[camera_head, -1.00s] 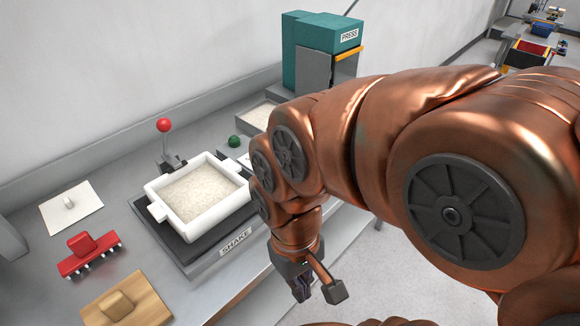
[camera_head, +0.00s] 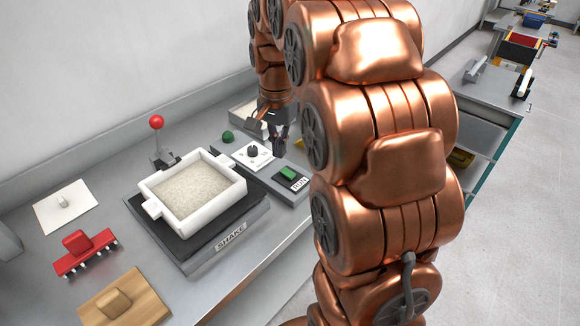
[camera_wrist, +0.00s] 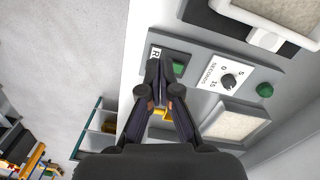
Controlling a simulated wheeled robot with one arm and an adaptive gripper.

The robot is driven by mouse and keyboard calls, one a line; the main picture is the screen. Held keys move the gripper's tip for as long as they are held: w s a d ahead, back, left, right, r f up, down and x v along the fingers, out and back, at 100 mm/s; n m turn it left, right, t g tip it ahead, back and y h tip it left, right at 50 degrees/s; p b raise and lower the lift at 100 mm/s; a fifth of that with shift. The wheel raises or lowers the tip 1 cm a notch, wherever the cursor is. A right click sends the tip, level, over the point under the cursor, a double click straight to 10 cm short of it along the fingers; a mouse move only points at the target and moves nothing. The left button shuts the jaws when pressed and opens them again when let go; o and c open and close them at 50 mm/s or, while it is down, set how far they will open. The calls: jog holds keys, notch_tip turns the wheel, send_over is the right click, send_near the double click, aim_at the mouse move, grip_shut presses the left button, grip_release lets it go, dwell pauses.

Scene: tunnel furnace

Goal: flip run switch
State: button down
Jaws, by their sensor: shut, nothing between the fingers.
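The run switch (camera_head: 288,173) is a green rocker on a dark plate labelled RUN, on the bench right of the shaker. In the wrist view its green part (camera_wrist: 180,68) shows just beside my fingertips and is partly covered by them. My gripper (camera_head: 278,155) is shut and empty, pointing down above the bench just behind the switch in the head view. In the wrist view my gripper (camera_wrist: 160,66) has its fingertips together over the switch plate. I cannot tell whether they touch it.
A dial (camera_head: 252,152) on a white plate sits left of the switch, with a green knob (camera_head: 228,137) beyond it. The shaker (camera_head: 231,233) bears a white sand-filled tray (camera_head: 160,208). A lever with a red ball (camera_head: 156,122) stands behind. Open floor (camera_head: 520,230) lies right.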

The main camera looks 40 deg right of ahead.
aim_at(290, 174)
jog(key=w+d+m, duration=0.3)
jog(key=w+d, duration=0.2)
jog(key=d, duration=0.2)
jog(key=shift+w+f, duration=0.15)
jog(key=shift+w, duration=0.1)
notch_tip(290, 174, down, 14)
jog(key=p, duration=0.5)
dwell(0.4)
